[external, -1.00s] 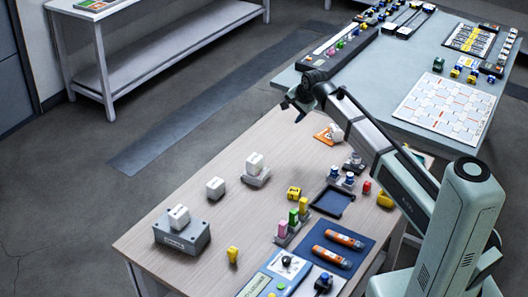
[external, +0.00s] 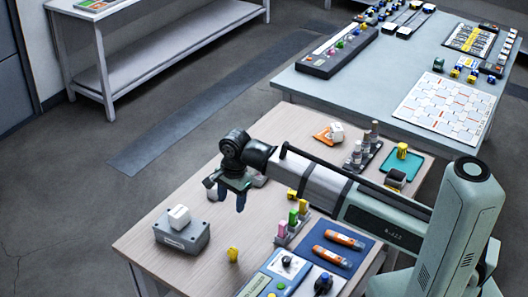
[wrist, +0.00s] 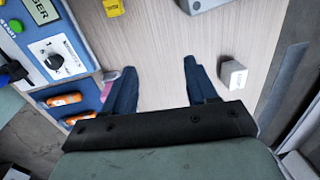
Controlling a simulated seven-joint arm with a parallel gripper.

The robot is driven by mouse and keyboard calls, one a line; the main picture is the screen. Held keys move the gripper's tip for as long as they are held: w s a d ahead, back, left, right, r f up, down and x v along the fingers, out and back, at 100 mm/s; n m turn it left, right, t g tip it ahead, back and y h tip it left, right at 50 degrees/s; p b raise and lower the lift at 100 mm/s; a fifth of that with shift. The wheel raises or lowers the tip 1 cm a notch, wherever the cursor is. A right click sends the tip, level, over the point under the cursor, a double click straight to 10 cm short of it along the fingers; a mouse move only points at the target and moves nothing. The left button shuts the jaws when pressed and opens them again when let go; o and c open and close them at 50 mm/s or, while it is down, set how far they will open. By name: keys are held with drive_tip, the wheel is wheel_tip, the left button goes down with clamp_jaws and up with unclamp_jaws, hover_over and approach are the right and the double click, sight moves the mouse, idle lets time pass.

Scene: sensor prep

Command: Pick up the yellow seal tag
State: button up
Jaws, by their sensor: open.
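A small yellow piece that looks like the seal tag (external: 233,254) is on the wooden table near its front edge. It lies between the grey box and the blue panel. It also shows at the top edge of the wrist view (wrist: 111,8), partly cut off. My gripper (external: 232,197) is above the table, behind the yellow piece in the external view and apart from it. In the wrist view my gripper (wrist: 160,64) has its two dark blue fingers spread, with bare wood between them.
A grey box (external: 182,238) with a white block on top stands left of the tag. The blue panel (external: 288,264) is to its right. A holder with pink, green and yellow pieces (external: 291,222) stands behind. A white block (wrist: 232,75) sits beside my right finger.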

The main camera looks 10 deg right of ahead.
hover_over(233, 249)
drive_tip(key=shift+g+h, duration=0.3)
drive_tip(key=shift+h, duration=0.1)
drive_tip(key=shift+s+f, duration=0.1)
drive_tip(key=shift+f, duration=6.85)
drive_tip(key=shift+a, duration=0.1)
drive_tip(key=c, duration=1)
drive_tip(key=shift+r, duration=0.1)
